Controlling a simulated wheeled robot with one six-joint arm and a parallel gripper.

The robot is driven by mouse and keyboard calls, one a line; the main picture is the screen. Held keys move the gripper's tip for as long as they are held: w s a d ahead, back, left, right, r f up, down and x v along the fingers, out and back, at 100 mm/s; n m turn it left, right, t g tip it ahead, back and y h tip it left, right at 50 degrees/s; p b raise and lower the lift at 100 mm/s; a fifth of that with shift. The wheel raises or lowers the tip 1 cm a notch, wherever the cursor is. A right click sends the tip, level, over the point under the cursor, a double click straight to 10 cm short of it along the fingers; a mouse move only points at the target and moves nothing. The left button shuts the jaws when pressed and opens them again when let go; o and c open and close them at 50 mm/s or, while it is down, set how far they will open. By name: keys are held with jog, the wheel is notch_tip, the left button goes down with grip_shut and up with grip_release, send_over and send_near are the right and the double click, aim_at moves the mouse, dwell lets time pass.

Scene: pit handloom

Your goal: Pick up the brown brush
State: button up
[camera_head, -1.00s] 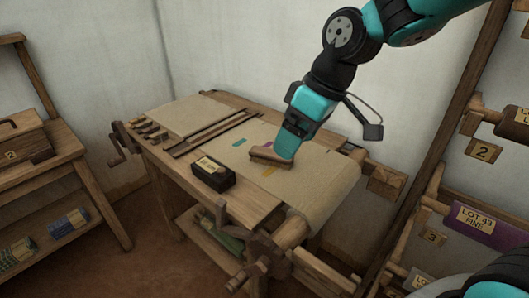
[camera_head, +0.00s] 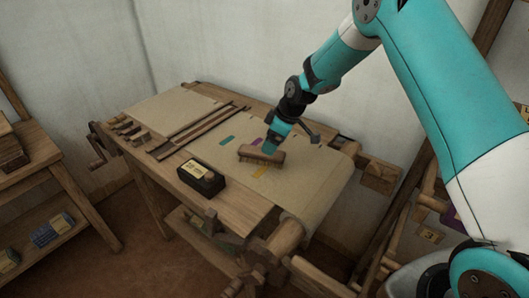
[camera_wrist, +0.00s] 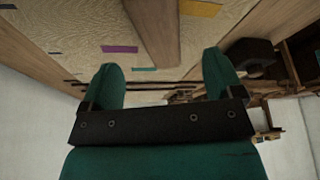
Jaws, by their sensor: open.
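The brown brush (camera_head: 261,155) lies on the pale cloth (camera_head: 305,180) of the loom. My gripper (camera_head: 270,145) is right over the brush in the head view, its tips hiding part of the brush's back edge. In the wrist view my gripper (camera_wrist: 162,62) is open, with its two green fingers well apart. The brush shows there as a brown bar (camera_wrist: 152,30) running down from the top edge, its near end lined up with the gap between the fingers. Neither finger visibly touches it. How far the tips are above the cloth cannot be told.
Coloured patches, purple (camera_head: 257,142), teal (camera_head: 226,140) and yellow (camera_head: 260,170), lie around the brush. A dark labelled box (camera_head: 201,178) sits on the loom's front left. Wooden sticks (camera_head: 195,133) lie across the loom. A wooden bench (camera_head: 45,155) stands at left.

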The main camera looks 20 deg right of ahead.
aim_at(261, 153)
jog(key=shift+w+a+p+x, duration=0.15)
jog(key=shift+p+x, duration=0.2)
jog(key=shift+x, duration=0.9)
jog(key=shift+w+a+p+x, duration=0.1)
jog(key=shift+p+x, duration=0.3)
jog(key=shift+x, duration=0.9)
jog(key=shift+a+p+x, duration=0.15)
jog(key=shift+p+x, duration=0.2)
jog(key=shift+x, duration=0.9)
jog(key=shift+r, duration=0.2)
jog(key=c, duration=1.1)
